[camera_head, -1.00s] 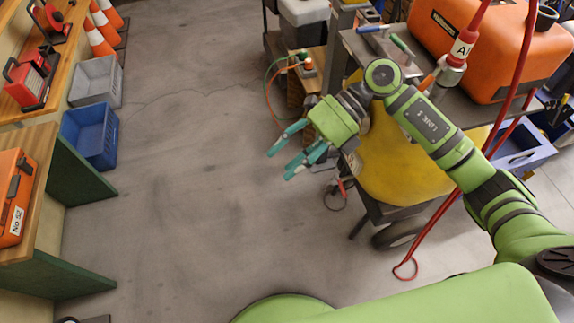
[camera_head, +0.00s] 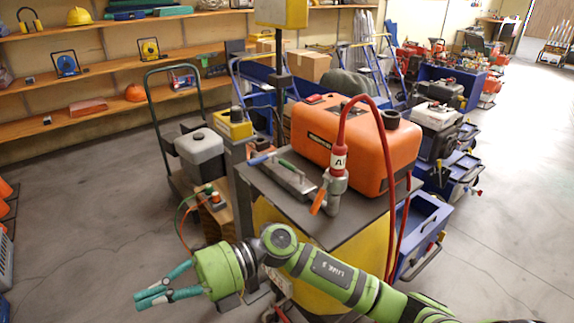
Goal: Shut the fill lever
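The fill lever (camera_head: 318,202) is a small orange handle on the grey metal valve (camera_head: 335,184), under the red hose end with a white label reading "A1" or similar. The lever slants down and to the left from the valve, over the front of the grey cart top. Nothing touches it. My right gripper (camera_head: 138,300), with teal fingers, is at the lower left, well away from the lever and in front of the cart. Its fingers point left, with a gap between them and nothing held. My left gripper is out of view.
The red hose (camera_head: 385,120) arches over the tank and down the cart's right side. Open floor (camera_head: 90,200) lies left.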

